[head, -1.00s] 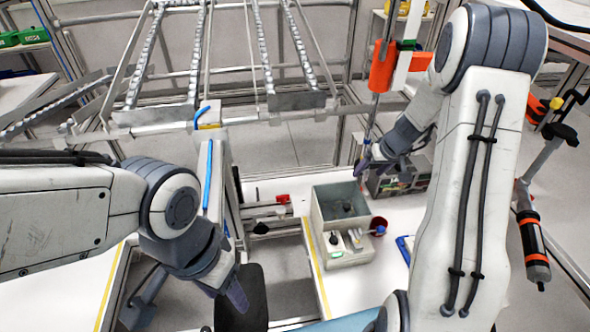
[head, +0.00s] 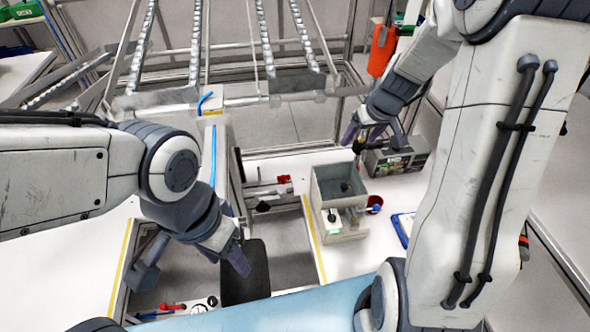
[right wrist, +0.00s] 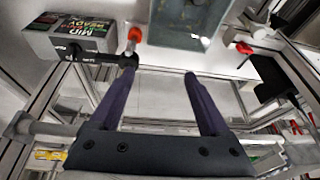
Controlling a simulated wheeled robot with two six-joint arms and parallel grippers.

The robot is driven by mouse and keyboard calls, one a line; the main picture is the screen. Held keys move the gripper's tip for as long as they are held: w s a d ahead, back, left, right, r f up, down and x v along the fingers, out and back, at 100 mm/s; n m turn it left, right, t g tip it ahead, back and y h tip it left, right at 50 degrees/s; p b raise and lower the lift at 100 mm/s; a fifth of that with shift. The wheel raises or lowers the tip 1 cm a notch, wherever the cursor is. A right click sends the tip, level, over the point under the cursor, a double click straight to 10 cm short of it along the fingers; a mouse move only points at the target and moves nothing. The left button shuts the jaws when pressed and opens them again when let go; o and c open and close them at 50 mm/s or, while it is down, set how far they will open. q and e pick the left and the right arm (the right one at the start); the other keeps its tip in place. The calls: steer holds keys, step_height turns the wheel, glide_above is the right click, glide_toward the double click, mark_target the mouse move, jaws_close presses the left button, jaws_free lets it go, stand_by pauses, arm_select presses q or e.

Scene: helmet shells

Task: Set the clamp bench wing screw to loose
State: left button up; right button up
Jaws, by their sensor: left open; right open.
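A grey box (head: 405,157) with a green and red label stands at the back right of the white table. A black knob with a dark bar (right wrist: 95,56) shows at its side in the right wrist view; I cannot tell whether this is the wing screw. My right gripper (head: 362,133) is open and empty beside the box's left end. In the right wrist view its two fingers (right wrist: 158,74) are spread, with the bar's end near the left fingertip. My left gripper (head: 230,260) is open and empty above the black panel at the front.
A grey bin (head: 340,190) and a red cup (head: 375,203) stand left of the box. A metal rail with a red part (head: 284,180) lies left of the bin. A blue-edged tray (head: 402,228) is at right. An orange tool (head: 382,48) hangs behind my right arm.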

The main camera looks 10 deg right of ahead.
steer(key=s+a+r+n+g, duration=0.1)
steer(key=s+a, duration=0.4)
steer(key=a, duration=0.4)
steer(key=s+a+r+n+g+y, duration=0.1)
steer(key=s+a, duration=0.4)
steer(key=a, duration=0.5)
steer(key=shift+s+r+n+y, duration=0.2)
steer(key=shift+r+n+y, duration=0.1)
steer(key=shift+r+n, duration=0.5)
